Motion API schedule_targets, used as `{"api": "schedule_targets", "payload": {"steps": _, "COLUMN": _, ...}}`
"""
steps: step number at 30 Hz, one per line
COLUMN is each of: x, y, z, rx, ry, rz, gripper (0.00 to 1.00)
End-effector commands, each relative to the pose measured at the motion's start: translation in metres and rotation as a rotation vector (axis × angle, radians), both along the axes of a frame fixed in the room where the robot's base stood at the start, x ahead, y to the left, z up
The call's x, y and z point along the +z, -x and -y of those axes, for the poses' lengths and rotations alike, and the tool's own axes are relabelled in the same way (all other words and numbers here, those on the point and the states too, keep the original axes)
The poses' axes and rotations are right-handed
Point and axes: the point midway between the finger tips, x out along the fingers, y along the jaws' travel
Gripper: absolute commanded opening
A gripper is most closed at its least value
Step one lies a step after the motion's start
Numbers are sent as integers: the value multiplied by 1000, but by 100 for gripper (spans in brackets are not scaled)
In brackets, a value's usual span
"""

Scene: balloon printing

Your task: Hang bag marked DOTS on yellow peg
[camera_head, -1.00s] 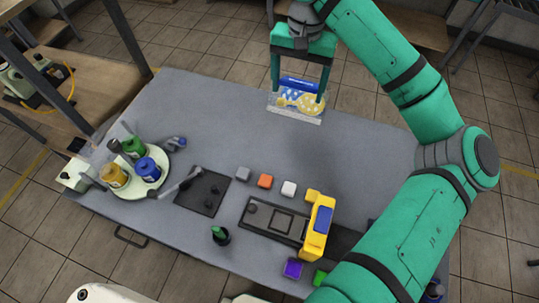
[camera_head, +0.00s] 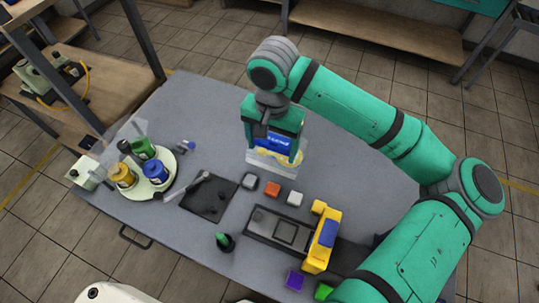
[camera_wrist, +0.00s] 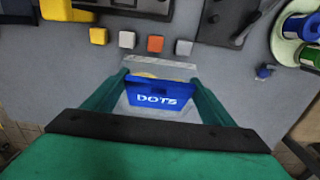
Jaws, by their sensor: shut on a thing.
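My gripper (camera_head: 270,148) is shut on a clear bag with a blue header marked DOTS (camera_wrist: 158,98). The bag hangs between the two green fingers, and it also shows in the head view (camera_head: 273,143). Its yellow, dotted contents show partly behind the blue header. The gripper holds the bag over the grey table, just behind the row of small blocks. I cannot make out a yellow peg for hanging in these frames.
Grey (camera_head: 249,180), orange (camera_head: 271,188) and white (camera_head: 294,198) blocks stand in a row. A yellow and blue machine (camera_head: 322,240) stands at the right front. A round tray (camera_head: 165,182) with ink bottles stands at the left. The table's back left is clear.

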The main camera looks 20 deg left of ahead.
Motion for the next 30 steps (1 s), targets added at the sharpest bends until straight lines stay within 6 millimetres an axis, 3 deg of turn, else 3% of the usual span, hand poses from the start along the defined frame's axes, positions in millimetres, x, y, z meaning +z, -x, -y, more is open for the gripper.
{"api": "schedule_targets", "payload": {"steps": 12, "x": -40, "y": 8, "z": -2, "rx": -1, "ry": 1, "rz": -1, "gripper": 42}}
{"api": "schedule_targets", "payload": {"steps": 23, "x": -43, "y": 8, "z": -2, "rx": 0, "ry": 1, "rz": -1, "gripper": 42}}
{"api": "schedule_targets", "payload": {"steps": 24, "x": -44, "y": 8, "z": -3, "rx": 0, "ry": 1, "rz": -1, "gripper": 80}}
{"api": "schedule_targets", "payload": {"steps": 26, "x": -44, "y": 8, "z": -3, "rx": 1, "ry": 1, "rz": -1, "gripper": 94}}
{"api": "schedule_targets", "payload": {"steps": 30, "x": -44, "y": 8, "z": -3, "rx": 1, "ry": 1, "rz": -1, "gripper": 96}}
